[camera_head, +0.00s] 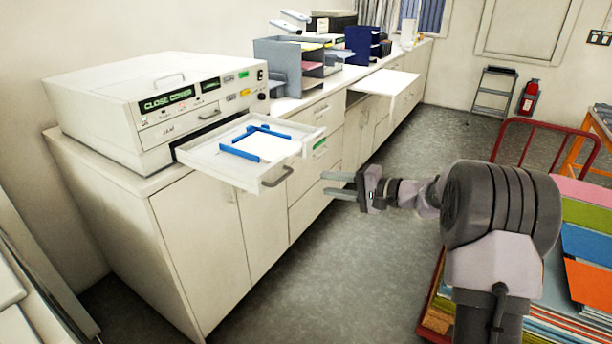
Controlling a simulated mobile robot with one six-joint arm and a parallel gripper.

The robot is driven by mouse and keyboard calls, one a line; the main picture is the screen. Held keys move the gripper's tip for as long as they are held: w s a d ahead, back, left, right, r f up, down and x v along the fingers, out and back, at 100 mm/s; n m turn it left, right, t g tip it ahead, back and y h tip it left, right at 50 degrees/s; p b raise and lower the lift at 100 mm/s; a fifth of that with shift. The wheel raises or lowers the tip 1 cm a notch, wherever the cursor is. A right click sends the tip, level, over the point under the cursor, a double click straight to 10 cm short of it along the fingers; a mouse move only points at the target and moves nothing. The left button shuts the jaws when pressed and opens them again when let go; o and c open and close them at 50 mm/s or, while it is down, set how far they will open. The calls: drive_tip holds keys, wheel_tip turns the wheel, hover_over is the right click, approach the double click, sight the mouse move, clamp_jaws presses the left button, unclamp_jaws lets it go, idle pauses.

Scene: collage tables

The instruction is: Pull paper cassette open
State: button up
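The paper cassette (215,162) is a white tray sticking out of the front of the white machine (110,107), with a grey handle (277,178) on its front. White paper (268,147) lies in it between blue guides (241,153). The machine's green display reads "CLOSE COVER". My gripper (339,184) is right of the cassette handle, apart from it, pointing left. Its two fingers are spread with nothing between them.
White cabinets (205,225) run under the counter, with a pulled-out white board (384,81) farther back. Grey paper trays (279,62) stand behind the machine. A red cart with coloured sheets (583,212) is at right. Grey floor (330,270) is clear between.

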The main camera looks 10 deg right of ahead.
drive_tip(key=v, duration=0.4)
drive_tip(key=shift+d, duration=0.1)
drive_tip(key=s+a+r+n+g+h, duration=0.1)
drive_tip(key=s+a+r+g+h, duration=0.1)
drive_tip(key=s+a, duration=0.45)
drive_tip(key=s+a+r+n+g+h, duration=0.1)
drive_tip(key=s+a+r+g, duration=0.15)
drive_tip(key=s, duration=0.65)
drive_tip(key=s+a+r+n+g+h, duration=0.1)
drive_tip(key=s+a+h, duration=0.1)
drive_tip(key=s+a, duration=0.4)
drive_tip(key=s+d+f+h, duration=0.1)
drive_tip(key=s+d+h, duration=0.1)
drive_tip(key=s, duration=0.6)
drive_tip(key=s+d+f+t+h, duration=0.1)
drive_tip(key=s+d+f+h, duration=0.1)
drive_tip(key=s, duration=0.6)
drive_tip(key=shift+d+n+h, duration=0.3)
drive_tip(key=shift+d+h, duration=0.1)
drive_tip(key=shift+d, duration=0.05)
